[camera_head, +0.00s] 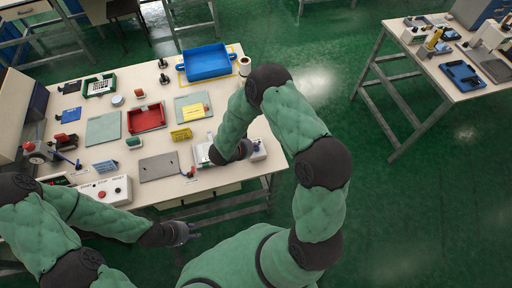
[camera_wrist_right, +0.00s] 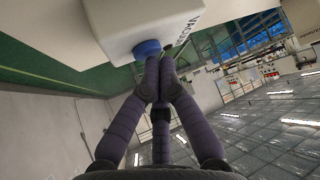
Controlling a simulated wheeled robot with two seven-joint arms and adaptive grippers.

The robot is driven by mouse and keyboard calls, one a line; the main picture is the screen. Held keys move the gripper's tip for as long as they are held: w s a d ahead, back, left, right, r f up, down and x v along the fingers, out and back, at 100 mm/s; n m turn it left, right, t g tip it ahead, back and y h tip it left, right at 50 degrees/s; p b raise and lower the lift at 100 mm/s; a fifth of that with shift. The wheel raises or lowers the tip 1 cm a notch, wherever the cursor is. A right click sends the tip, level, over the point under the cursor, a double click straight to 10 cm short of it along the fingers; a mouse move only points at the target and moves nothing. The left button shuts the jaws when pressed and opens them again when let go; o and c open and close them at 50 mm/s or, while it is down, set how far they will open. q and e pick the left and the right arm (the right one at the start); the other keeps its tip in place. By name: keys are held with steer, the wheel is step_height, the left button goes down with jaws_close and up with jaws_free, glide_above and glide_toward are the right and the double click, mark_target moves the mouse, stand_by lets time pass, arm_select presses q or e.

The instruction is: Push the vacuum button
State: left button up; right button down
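The white vacuum button box (camera_head: 261,154) sits near the front right edge of the workbench. In the right wrist view the box (camera_wrist_right: 125,18) carries lettering, partly cut off, and a round blue button (camera_wrist_right: 147,48). My right gripper (camera_head: 246,150) is at the left side of the box in the head view. In the right wrist view its fingertips (camera_wrist_right: 160,62) are together and empty, right by the blue button; I cannot tell whether they touch it. My left gripper (camera_head: 188,231) hangs off the bench's front edge, apart from everything; its fingers are too small to read.
A control box with a red button (camera_head: 117,190) stands at the bench's front left. A grey plate (camera_head: 160,166), a yellow block (camera_head: 181,134), a red tray (camera_head: 147,117) and a blue bin (camera_head: 207,62) lie on the workbench (camera_head: 160,90).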

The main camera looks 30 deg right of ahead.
steer(key=shift+f, duration=0.2)
steer(key=shift+r, duration=0.1)
steer(key=shift+r+p, duration=0.4)
steer(key=shift+p, duration=0.2)
step_height(320, 180, up, 6)
steer(key=p, duration=0.6)
stand_by(0.5)
